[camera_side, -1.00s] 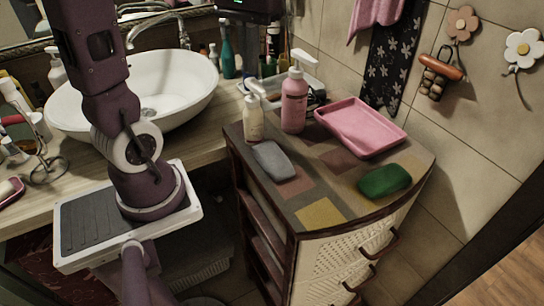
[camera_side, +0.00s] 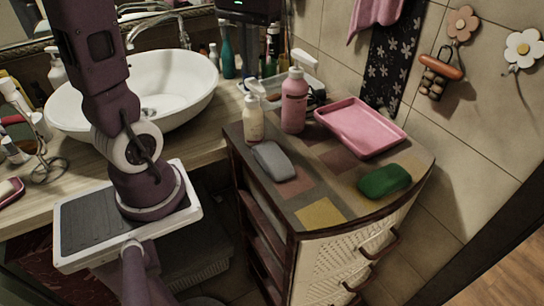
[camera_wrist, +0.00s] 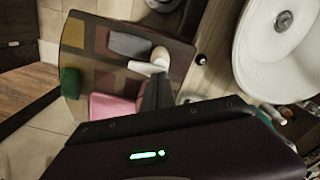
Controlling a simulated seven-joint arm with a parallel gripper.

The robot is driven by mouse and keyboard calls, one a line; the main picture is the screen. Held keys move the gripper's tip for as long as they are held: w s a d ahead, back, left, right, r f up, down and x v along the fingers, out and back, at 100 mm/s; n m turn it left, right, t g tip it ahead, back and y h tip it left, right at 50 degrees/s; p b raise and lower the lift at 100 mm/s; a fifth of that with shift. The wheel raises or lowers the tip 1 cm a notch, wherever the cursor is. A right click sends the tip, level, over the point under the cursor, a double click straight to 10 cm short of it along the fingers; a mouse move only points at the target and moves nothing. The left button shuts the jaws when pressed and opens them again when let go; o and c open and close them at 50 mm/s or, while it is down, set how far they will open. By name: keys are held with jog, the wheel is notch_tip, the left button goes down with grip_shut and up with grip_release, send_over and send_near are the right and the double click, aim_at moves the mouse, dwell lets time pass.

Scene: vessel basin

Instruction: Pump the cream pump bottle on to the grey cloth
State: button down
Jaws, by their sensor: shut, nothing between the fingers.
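The cream pump bottle (camera_side: 253,124) stands upright on the patterned cabinet top, just behind the grey cloth (camera_side: 273,161). In the wrist view the cream bottle (camera_wrist: 160,54) is seen from above, close to the grey cloth (camera_wrist: 130,44), with a white nozzle beside it. My gripper (camera_wrist: 158,92) is shut and empty, its dark fingers pointing down near the bottles. In the side view only its dark lower body shows at the top edge, above and behind the bottles. I see no cream on the cloth.
A pink pump bottle (camera_side: 294,103) stands right beside the cream one. A pink tray (camera_side: 398,133) lies to the right and a green cloth (camera_side: 385,180) at the front right. A white basin (camera_side: 200,98) is at left. The cabinet's front edge is clear.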

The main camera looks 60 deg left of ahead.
jog(key=shift+f, duration=1.35)
jog(key=shift+r, duration=1.45)
jog(key=shift+r, duration=0.1)
notch_tip(320, 180, up, 6)
jog(key=shift+f, duration=0.1)
